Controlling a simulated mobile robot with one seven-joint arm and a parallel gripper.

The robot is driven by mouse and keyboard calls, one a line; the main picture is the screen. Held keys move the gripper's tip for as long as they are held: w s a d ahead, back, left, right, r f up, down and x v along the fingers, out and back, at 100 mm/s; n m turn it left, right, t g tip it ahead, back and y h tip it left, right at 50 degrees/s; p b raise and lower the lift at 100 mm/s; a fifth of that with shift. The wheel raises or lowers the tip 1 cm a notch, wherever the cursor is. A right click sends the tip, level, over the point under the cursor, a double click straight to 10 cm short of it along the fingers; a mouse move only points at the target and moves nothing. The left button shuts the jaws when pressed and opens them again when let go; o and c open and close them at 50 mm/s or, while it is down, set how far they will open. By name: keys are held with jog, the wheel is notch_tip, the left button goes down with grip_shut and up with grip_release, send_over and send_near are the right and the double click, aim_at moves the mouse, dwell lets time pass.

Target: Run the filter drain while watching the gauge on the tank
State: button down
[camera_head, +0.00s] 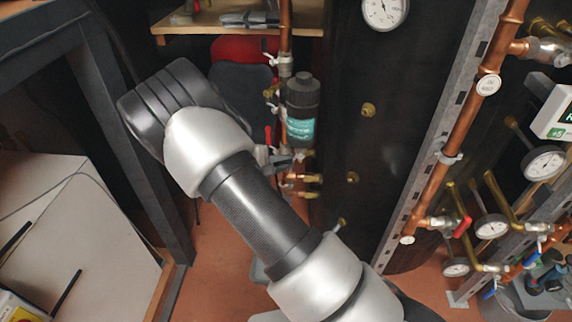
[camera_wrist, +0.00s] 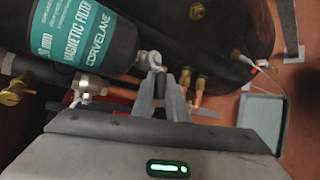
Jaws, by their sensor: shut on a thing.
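The magnetic filter (camera_head: 301,101), a black canister with a teal label, hangs on the copper pipework beside the black tank (camera_head: 345,110). It fills the upper left of the wrist view (camera_wrist: 90,32). The round white gauge (camera_head: 384,9) is high on the tank, cut by the top edge, and its reading is too small to tell. My gripper (camera_wrist: 160,90) is shut on the small filter drain fitting (camera_wrist: 150,62) at the canister's end, its fingers hiding part of it. In the head view my gripper (camera_head: 282,160) is small and partly hidden by my arm.
Copper pipes (camera_head: 450,130) with more gauges (camera_head: 545,163) and valves stand at the right. A grey tray (camera_wrist: 262,122) lies on the floor right of my gripper in the wrist view. A wooden shelf (camera_head: 215,28) is behind, and a dark frame (camera_head: 105,85) stands left.

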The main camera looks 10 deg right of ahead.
jog(key=shift+r+m+y+b, duration=0.3)
jog(key=shift+m+y+b, duration=0.15)
jog(key=shift+y, duration=0.25)
jog(key=c, duration=1.7)
grip_release()
jog(key=shift+c, duration=0.2)
jog(key=p+v, duration=0.3)
jog(key=v, duration=1.4)
jog(key=shift+a+p, duration=0.2)
jog(key=shift+p, duration=0.1)
jog(key=shift+s, duration=0.15)
